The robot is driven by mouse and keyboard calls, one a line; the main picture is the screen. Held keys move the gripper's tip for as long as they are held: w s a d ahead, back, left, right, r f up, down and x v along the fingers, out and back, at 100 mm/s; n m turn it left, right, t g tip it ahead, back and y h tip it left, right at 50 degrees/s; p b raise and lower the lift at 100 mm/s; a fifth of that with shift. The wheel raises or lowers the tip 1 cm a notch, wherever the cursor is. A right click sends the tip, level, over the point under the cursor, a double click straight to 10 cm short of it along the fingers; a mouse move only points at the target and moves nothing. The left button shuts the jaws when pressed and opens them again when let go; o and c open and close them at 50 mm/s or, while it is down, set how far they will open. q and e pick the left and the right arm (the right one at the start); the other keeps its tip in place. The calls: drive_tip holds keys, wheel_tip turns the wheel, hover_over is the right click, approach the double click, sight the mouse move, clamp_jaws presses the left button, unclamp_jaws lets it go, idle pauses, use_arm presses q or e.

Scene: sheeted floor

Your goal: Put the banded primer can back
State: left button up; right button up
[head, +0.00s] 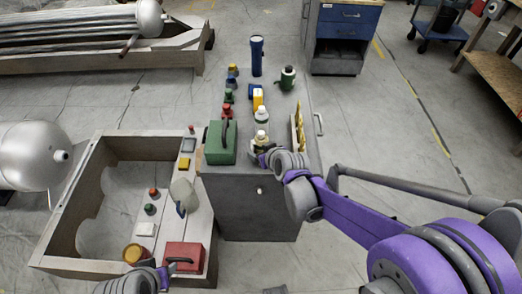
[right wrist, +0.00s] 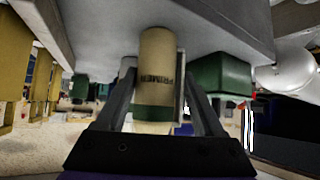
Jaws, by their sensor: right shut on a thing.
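The banded primer can (right wrist: 157,75) is cream with a green band and the word PRIMER on its side. In the right wrist view, which looks upside down, it stands between the two fingers of my right gripper (right wrist: 155,112), which is shut on it. In the head view the right gripper (head: 260,153) is at the near end of the grey cabinet top, beside the green box (head: 221,142). A pale-topped can (head: 261,138) shows just beyond its fingers. My left gripper (head: 165,272) is at the bottom, by the red box (head: 184,256); its fingers are unclear.
Bottles, including a white one (head: 262,116), a yellow item (head: 257,99) and a dark blue flask (head: 257,56), crowd the grey cabinet (head: 250,208) top. Brass-coloured pieces (head: 299,128) stand at its right edge. A wooden frame (head: 70,215) with small items is on the left.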

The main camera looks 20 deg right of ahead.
drive_tip(key=o, duration=0.8)
drive_tip(key=shift+s+r+p, duration=0.1)
drive_tip(key=shift+r+p, duration=0.2)
drive_tip(key=shift+r, duration=0.15)
drive_tip(key=p+v, duration=0.3)
drive_tip(key=v, duration=0.7)
drive_tip(key=s+d+f+m+g+h, duration=0.1)
drive_tip(key=s+f+g, duration=0.15)
drive_tip(key=s, duration=0.75)
drive_tip(key=s+d+f+m+g+h, duration=0.1)
drive_tip(key=s+g, duration=0.2)
drive_tip(key=s, duration=0.8)
wheel_tip(320, 180, up, 10)
drive_tip(key=w+t+p, duration=0.1)
drive_tip(key=w+p, duration=0.1)
drive_tip(key=p, duration=0.6)
drive_tip(key=shift+a+f+p, duration=0.2)
drive_tip(key=shift+a+p, duration=0.05)
drive_tip(key=shift+p, duration=0.1)
